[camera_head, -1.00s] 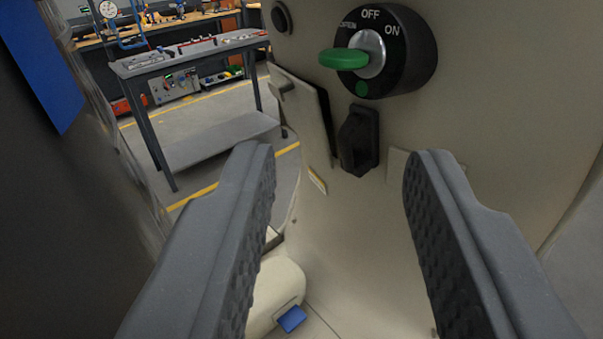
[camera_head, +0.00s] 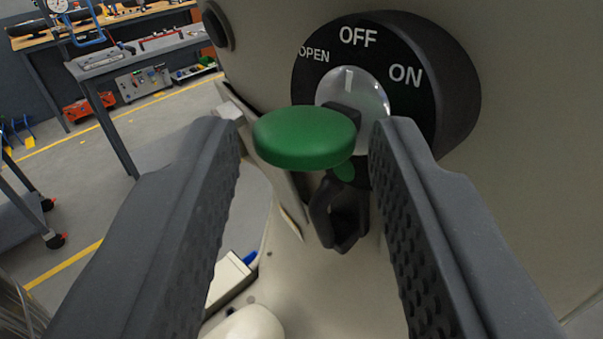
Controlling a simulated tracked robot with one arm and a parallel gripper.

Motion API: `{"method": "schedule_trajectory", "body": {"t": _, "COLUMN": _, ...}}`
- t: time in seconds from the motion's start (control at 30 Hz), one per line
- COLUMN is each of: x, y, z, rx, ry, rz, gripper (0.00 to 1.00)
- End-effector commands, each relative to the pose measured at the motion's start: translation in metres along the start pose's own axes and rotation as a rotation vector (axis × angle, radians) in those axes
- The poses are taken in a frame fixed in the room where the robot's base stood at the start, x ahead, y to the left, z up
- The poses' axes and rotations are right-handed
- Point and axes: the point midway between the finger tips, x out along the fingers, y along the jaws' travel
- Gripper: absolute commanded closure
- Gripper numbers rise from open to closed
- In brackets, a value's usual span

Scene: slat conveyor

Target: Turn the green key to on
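The green key (camera_head: 304,137) sticks out of a silver lock cylinder (camera_head: 354,92) on a round black switch (camera_head: 440,95). The switch face is marked OPEN, OFF and ON from left to right. The white mark on the cylinder points up, toward OFF. My gripper (camera_head: 308,135) is open, with one dark finger on each side of the key. The key's flat head lies between the fingertips. A gap shows between the left finger and the key; the right finger is close to it, and I cannot tell if they touch.
A black latch (camera_head: 340,212) hangs on the beige housing (camera_head: 530,200) just below the switch. A grey cart (camera_head: 130,60) and a wooden workbench (camera_head: 100,25) stand at the back left. Open floor with yellow lines lies at the left.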

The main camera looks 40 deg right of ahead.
Motion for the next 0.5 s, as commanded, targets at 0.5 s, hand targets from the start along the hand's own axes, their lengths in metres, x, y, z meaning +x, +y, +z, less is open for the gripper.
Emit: {"method": "schedule_trajectory", "body": {"t": 0.5, "x": 0.0105, "y": 0.0, "z": 0.0006, "rx": 0.0, "ry": -0.001, "rz": 0.0, "gripper": 0.68}}
